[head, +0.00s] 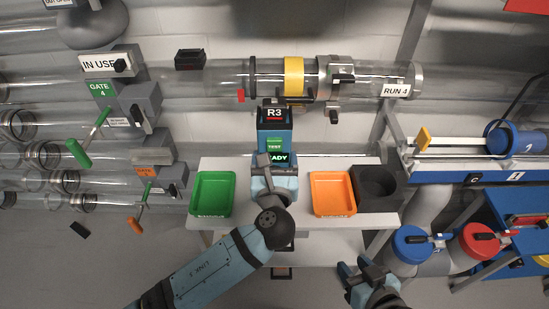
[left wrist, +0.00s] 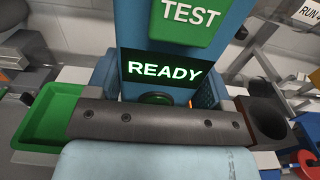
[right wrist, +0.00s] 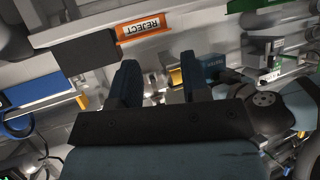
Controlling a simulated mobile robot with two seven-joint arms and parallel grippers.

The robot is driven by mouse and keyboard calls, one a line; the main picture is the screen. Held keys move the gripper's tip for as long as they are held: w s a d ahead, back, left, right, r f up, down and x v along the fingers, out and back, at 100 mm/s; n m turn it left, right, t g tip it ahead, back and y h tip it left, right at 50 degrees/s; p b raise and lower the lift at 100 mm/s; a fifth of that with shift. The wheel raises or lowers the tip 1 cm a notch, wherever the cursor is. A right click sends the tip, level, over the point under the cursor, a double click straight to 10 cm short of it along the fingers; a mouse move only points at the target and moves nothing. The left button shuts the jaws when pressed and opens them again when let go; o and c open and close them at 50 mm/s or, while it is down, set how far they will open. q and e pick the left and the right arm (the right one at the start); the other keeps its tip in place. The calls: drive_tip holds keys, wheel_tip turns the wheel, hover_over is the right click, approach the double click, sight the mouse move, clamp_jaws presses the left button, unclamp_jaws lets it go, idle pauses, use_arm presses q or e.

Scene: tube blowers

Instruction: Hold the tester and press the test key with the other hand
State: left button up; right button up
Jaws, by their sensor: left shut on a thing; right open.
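The tester (head: 274,118) is a blue box marked R3, upright at the back middle of the white table. Its green TEST key (head: 274,144) faces me, and a display under it reads READY. In the left wrist view the TEST key (left wrist: 190,18) and the READY display (left wrist: 163,70) are close and clear. My left gripper (head: 274,168) is shut on the tester's lower part and hides it. I cannot tell whether the tester touches the table. My right gripper (head: 362,268) is open and empty, low in front of the table's right side, away from the key.
A green tray (head: 232,194) stands left of the tester, an orange tray (head: 314,194) and a dark holder with a round hole (head: 392,200) to its right. A clear tube (head: 375,82) runs behind. Gate levers (head: 80,153) stick out at left; a blue bench (head: 465,176) stands at right.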

use_arm(q)
drive_tip(key=shift+f+b, duration=0.4)
drive_tip(key=shift+f, duration=0.55)
use_arm(e)
drive_tip(key=shift+a+r, duration=0.1)
drive_tip(key=shift+r, duration=0.05)
use_arm(q)
drive_tip(key=shift+f, duration=0.2)
